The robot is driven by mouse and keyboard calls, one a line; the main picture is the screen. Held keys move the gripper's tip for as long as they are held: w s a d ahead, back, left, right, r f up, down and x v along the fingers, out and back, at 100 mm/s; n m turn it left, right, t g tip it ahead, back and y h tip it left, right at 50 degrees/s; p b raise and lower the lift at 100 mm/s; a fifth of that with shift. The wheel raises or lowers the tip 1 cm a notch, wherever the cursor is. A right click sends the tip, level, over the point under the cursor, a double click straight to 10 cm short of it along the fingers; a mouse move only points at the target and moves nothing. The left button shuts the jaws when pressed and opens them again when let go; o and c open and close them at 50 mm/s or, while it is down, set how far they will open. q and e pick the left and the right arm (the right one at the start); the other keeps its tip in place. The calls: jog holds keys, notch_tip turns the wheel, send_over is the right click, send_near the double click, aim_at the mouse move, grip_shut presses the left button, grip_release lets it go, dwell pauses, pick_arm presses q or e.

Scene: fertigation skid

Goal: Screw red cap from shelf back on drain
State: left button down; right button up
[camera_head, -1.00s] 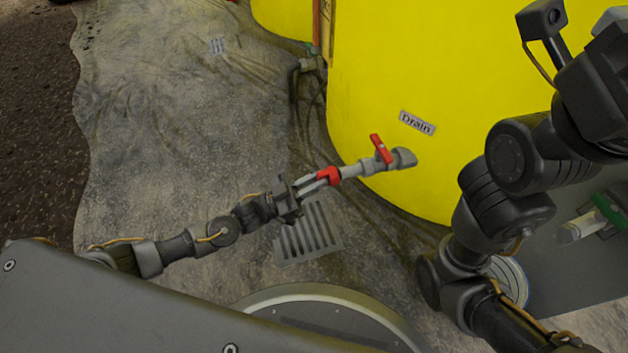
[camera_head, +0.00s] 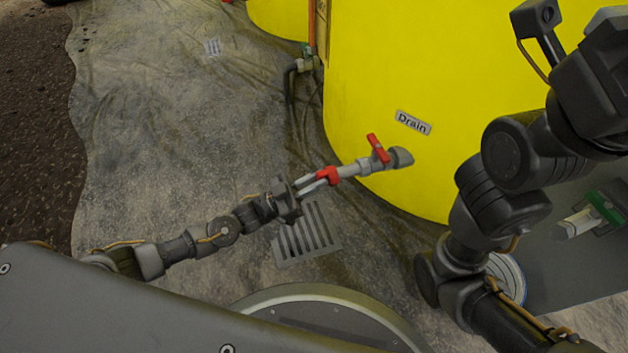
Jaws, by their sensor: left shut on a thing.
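The yellow tank (camera_head: 420,80) bears a label reading "Drain" (camera_head: 413,122). Below the label a grey drain pipe (camera_head: 352,169) sticks out to the left, with a red-handled valve (camera_head: 377,148) on it. The red cap (camera_head: 328,175) is at the pipe's free end, in line with it; whether it is threaded on cannot be told. My left gripper (camera_head: 318,181) is shut on the red cap, its fingers reaching from the lower left. My right arm fills the right side, but its gripper is not in view.
A floor grate (camera_head: 306,238) lies under my left gripper. Hoses (camera_head: 300,85) run beside the tank. Floor at left is clear.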

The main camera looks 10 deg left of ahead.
pick_arm(q)
jog(key=shift+w+d, duration=0.1)
dwell(0.5)
jog(key=m+g, duration=0.1)
jog(key=m, duration=0.1)
jog(key=m+g+h+b, duration=0.1)
jog(key=m, duration=0.2)
jog(key=shift+w+g, duration=0.1)
jog(key=shift+g, duration=0.2)
jog(key=m+g, duration=0.2)
jog(key=m, duration=0.3)
jog(key=m+g+y, duration=0.1)
jog(key=m+g, duration=0.1)
jog(key=m, duration=0.4)
jog(key=m+g+y, duration=0.1)
jog(key=m+g, duration=0.1)
jog(key=m, duration=0.4)
jog(key=shift+w+r+g+b, duration=0.1)
jog(key=shift+r+g+b, duration=0.1)
jog(key=shift+g+b, duration=0.15)
jog(key=c, duration=0.9)
grip_release()
jog(key=shift+o, duration=0.2)
